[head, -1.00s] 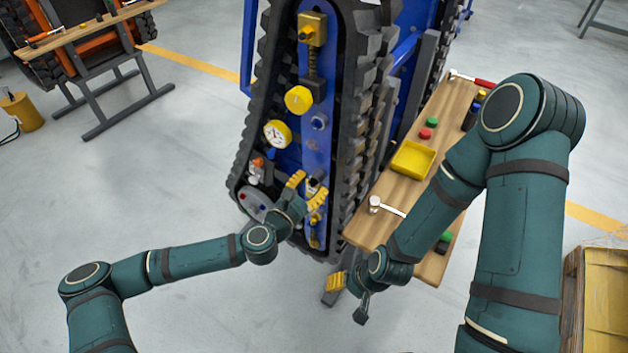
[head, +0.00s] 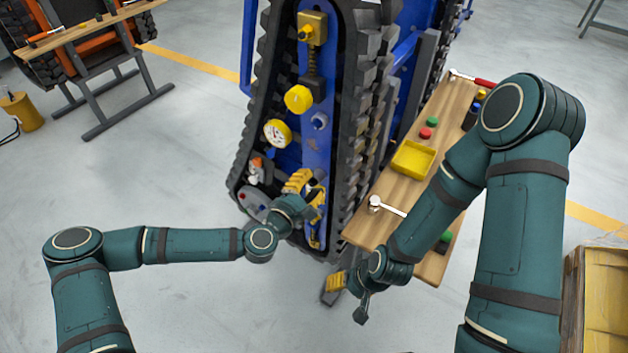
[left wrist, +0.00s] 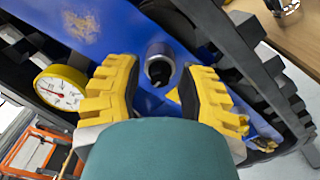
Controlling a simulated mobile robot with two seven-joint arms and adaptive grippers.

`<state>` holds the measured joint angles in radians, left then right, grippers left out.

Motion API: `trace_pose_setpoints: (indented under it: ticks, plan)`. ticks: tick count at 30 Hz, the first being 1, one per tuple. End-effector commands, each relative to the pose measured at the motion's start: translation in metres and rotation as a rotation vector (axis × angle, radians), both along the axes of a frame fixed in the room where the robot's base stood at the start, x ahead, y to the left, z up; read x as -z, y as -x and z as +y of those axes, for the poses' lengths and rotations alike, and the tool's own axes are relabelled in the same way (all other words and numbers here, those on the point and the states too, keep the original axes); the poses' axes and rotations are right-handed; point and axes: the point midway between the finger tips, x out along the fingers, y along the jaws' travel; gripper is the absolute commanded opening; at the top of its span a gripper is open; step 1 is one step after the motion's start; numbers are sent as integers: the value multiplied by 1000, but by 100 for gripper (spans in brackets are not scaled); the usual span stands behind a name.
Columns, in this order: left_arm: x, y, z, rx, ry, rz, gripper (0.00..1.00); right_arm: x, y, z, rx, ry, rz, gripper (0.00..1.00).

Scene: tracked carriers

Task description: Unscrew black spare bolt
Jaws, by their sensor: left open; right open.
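The black bolt (left wrist: 158,72) sits in a round silver collar on the blue panel (left wrist: 135,35) of the tracked carrier, in the left wrist view. My left gripper (left wrist: 160,78) is open, with one yellow ridged finger on each side of the bolt. I cannot tell whether the fingers touch it. In the head view my left gripper (head: 310,190) is at the lower part of the panel and hides the bolt. My right gripper (head: 348,297) is open and empty, low beside the front end of the wooden table.
A white-faced gauge (head: 277,133), a yellow knob (head: 298,99) and a blue hex fitting (head: 320,121) are higher on the panel. Black track (head: 355,140) flanks the panel. The wooden table (head: 408,192) carries a yellow tray (head: 413,159), coloured caps and a silver-handled tool (head: 388,206).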

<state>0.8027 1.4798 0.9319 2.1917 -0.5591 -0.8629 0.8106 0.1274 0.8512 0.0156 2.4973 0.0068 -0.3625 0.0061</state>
Motion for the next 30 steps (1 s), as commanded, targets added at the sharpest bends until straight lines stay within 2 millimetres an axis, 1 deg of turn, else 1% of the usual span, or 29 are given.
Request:
trace_pose_setpoints:
  ticks: [1, 3, 11, 13, 14, 18, 22, 25, 30]
  plan:
    - [0, 0, 0, 0, 0, 0, 21, 0, 0, 0, 0, 0, 0, 57]
    - [0, 0, 0, 0, 1, 1, 0, 0, 0, 0, 0, 0, 0, 57]
    - [0, 0, 0, 0, 5, 4, 0, 0, 0, 0, 0, 0, 0, 57]
    - [1, 0, 0, -2, 48, 34, 0, 4, 0, 0, 0, 0, 0, 57]
    - [2, 0, 1, -3, 83, 59, 0, 6, 0, 0, 0, 0, 0, 57]
    - [4, 0, 1, -3, 348, 249, 0, 18, 0, 0, 0, 0, 0, 57]
    - [2, 0, 1, -3, 557, 402, 0, 21, 0, 0, 0, 0, 0, 57]
    - [1, 0, 0, -2, 654, 473, 0, 21, 0, 0, 0, 0, 0, 57]
    - [0, -1, 1, -2, 695, 504, 0, 21, 0, 0, 0, 0, 0, 57]
